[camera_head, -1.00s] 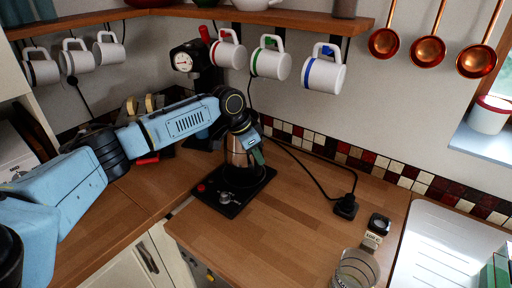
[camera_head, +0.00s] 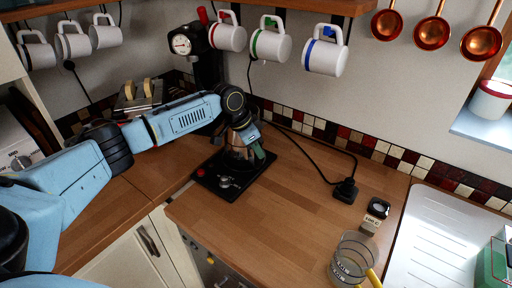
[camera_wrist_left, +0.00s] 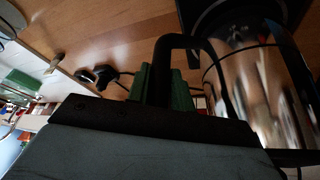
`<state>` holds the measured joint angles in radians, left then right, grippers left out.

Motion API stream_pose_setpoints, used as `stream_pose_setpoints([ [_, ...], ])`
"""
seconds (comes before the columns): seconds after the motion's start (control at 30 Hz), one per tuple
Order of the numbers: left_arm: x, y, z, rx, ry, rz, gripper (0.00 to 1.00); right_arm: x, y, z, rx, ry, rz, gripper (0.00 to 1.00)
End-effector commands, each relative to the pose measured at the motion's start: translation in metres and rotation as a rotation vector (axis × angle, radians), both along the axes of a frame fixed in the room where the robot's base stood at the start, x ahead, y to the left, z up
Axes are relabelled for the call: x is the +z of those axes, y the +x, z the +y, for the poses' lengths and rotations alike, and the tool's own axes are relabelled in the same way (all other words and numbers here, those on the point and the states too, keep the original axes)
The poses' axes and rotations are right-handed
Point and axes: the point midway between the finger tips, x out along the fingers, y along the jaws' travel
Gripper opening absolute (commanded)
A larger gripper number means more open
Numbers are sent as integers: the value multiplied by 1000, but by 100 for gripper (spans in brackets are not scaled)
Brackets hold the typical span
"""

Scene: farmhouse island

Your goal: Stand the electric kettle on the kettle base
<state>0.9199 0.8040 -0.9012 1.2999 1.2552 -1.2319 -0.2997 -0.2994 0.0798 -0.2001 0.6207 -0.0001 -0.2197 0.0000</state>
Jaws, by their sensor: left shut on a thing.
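The electric kettle (camera_head: 238,152) is a shiny steel body, mostly hidden behind my left wrist and fingers in the head view. In the left wrist view its steel side (camera_wrist_left: 262,85) fills the right, with its black handle (camera_wrist_left: 190,42). My left gripper (camera_head: 257,153) is shut on that handle, its green fingers (camera_wrist_left: 178,92) on either side of it. A black square plate (camera_head: 208,178), apparently the kettle base, lies on the counter below the kettle. The kettle stands at or just over its rear part; I cannot tell whether they touch. My right gripper is not in view.
A black coffee machine (camera_head: 207,68) and a toaster (camera_head: 138,102) stand behind. Mugs hang above. A cable runs to a black plug (camera_head: 345,190). The counter's middle is clear.

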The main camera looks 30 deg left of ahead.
Motion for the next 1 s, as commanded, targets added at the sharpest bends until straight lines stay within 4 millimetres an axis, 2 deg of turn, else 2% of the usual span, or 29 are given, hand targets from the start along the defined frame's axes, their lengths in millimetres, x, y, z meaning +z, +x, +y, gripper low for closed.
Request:
stream_pose_setpoints([
  [0.73,-8,2,0,-1,-1,-9,0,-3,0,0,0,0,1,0],
  [0.77,-7,2,0,-1,-1,-9,26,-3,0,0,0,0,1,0],
  [0.93,-8,1,0,-1,0,-6,48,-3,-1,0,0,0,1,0],
  [1.0,-9,1,0,0,-1,-5,48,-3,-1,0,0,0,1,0],
])
